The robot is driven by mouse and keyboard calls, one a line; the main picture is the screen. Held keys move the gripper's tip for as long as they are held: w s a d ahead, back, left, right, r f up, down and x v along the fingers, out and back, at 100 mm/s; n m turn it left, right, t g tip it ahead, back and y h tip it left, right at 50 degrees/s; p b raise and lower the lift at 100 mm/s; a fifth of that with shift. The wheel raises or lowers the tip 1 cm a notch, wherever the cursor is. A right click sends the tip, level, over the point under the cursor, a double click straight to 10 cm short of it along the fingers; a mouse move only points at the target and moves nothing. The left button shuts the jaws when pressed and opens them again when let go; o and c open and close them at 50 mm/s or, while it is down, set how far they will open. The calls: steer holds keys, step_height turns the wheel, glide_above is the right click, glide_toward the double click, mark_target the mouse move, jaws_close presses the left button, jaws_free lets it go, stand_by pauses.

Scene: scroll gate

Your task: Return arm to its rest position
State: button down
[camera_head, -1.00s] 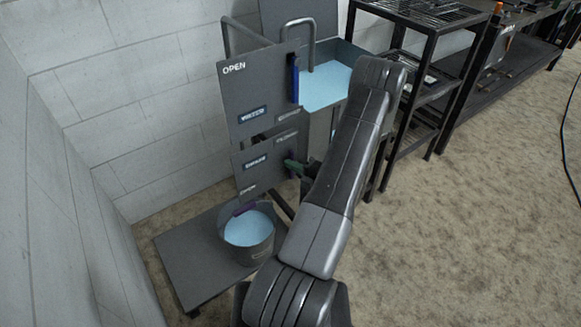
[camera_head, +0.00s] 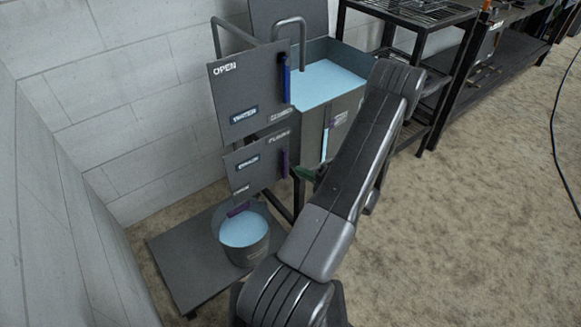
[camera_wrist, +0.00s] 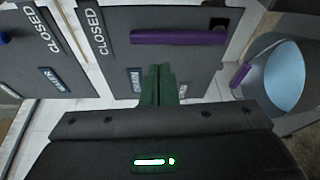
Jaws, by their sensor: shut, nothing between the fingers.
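My gripper (camera_wrist: 161,84) has green fingers, pressed together and empty. In the head view, my arm hides most of it; a bit of green shows right of the lower panel. The lower dark panel (camera_head: 250,172), marked DRAIN, has a purple handle (camera_head: 285,164) on its right side. In the wrist view, this purple handle (camera_wrist: 180,37) lies just beyond my fingertips, apparently apart from them. The upper panel (camera_head: 242,88), marked WATER, has a blue handle (camera_head: 287,83); the blue handle (camera_wrist: 4,38) also shows at the left edge of the wrist view.
A basin (camera_head: 345,110) of light-blue water stands behind my arm. A bucket (camera_head: 245,252) with light-blue liquid stands on a low platform (camera_head: 185,265). A dark shelf rack (camera_head: 405,20) is at the back right. Walls close the left side; the floor at right is open.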

mark_target(285, 165)
steer(key=v, duration=0.7)
steer(key=x, duration=1.4)
steer(key=shift+r, duration=0.1)
steer(key=shift+s, duration=0.1)
